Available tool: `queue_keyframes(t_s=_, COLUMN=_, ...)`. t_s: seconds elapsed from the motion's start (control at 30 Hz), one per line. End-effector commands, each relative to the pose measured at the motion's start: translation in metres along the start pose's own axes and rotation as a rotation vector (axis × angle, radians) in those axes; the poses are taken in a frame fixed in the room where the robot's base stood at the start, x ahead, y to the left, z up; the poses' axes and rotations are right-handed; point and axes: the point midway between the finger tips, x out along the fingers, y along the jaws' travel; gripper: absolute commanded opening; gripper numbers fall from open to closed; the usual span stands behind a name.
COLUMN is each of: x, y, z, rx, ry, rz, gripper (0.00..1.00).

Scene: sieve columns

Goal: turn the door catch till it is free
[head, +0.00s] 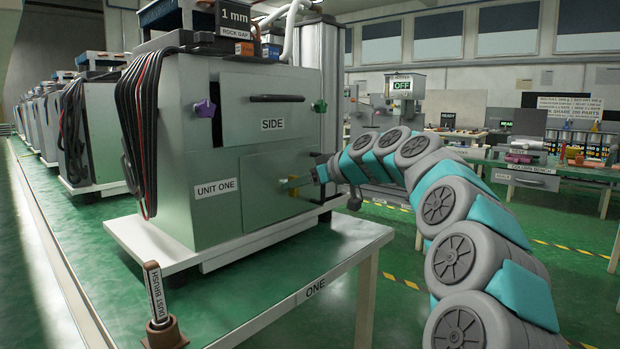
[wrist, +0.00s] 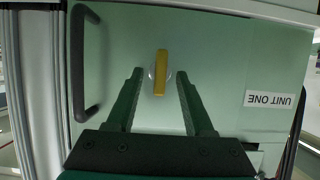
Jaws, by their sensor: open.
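The door catch is a yellow bar on a pale round base, on the lower pale green door of UNIT ONE. My gripper (wrist: 160,76) is open, with one dark finger to each side of the catch and visible gaps between. The fingers do not appear to touch it. In the head view my gripper (head: 306,180) is at the front of the lower door, and the catch (head: 292,183) shows small beside it, partly hidden.
A dark upright handle (wrist: 86,62) is left of the catch in the wrist view. The SIDE panel (head: 270,105) is above the lower door. A dust brush (head: 160,300) stands on the green bench (head: 250,318). The aisle to the right is open.

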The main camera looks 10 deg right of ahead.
Motion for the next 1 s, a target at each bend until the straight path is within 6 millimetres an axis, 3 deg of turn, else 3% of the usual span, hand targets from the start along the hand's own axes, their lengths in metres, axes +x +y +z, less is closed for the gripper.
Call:
queue_keyframes(t_s=0.3, x=0.0057, y=0.0001, z=-0.0005, rx=-0.001, ry=0.001, rz=0.001, gripper=0.53)
queue_keyframes(t_s=0.77, x=0.0055, y=-0.0001, z=-0.0006, rx=-0.001, ry=0.001, rz=0.001, gripper=0.02)
queue_keyframes(t_s=1.0, x=0.0056, y=-0.0001, z=-0.0005, rx=-0.001, ry=0.001, rz=0.001, gripper=0.00)
